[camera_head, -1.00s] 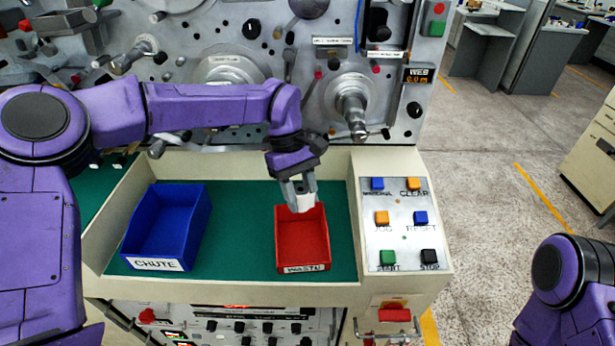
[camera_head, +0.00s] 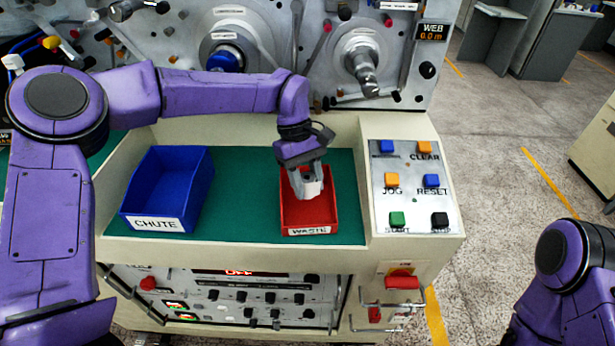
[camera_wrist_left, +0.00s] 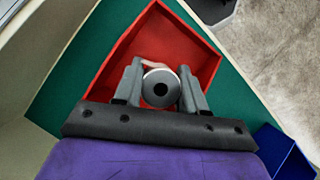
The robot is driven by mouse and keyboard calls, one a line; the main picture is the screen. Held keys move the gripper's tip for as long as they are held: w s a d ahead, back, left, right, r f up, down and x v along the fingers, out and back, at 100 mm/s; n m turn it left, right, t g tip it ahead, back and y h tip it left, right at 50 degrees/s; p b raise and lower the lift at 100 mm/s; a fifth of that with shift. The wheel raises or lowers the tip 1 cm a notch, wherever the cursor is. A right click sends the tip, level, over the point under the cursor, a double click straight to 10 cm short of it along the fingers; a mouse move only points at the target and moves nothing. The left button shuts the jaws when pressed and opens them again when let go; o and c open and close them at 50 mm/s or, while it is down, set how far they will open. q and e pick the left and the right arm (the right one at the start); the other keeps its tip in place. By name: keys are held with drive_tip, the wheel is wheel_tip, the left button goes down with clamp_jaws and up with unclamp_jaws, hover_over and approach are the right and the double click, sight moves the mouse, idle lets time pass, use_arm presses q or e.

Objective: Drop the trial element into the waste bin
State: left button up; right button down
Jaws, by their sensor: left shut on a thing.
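The red waste bin (camera_head: 311,222) sits on the green mat, with a "WASTE" label on its front. It also shows in the left wrist view (camera_wrist_left: 130,48). My left gripper (camera_head: 308,190) points down over the bin's opening. The element is between the fingers, within the bin's outline. In the head view the fingers hide most of it. Only part of my right arm shows at the lower right; its gripper is out of view.
A blue "CHUTE" bin (camera_head: 168,190) stands to the left on the green mat (camera_head: 240,190). A button panel (camera_head: 410,190) is to the right of the tray. The machine face with spindles (camera_head: 362,62) rises behind. Mat between the bins is clear.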

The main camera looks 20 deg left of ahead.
use_arm(q)
drive_tip(key=o, duration=1.2)
drive_tip(key=shift+c, duration=0.2)
drive_tip(key=v, duration=1)
drive_tip(key=shift+r+b, duration=0.2)
drive_tip(key=shift+b, duration=0.15)
drive_tip(key=shift+w+a, duration=0.1)
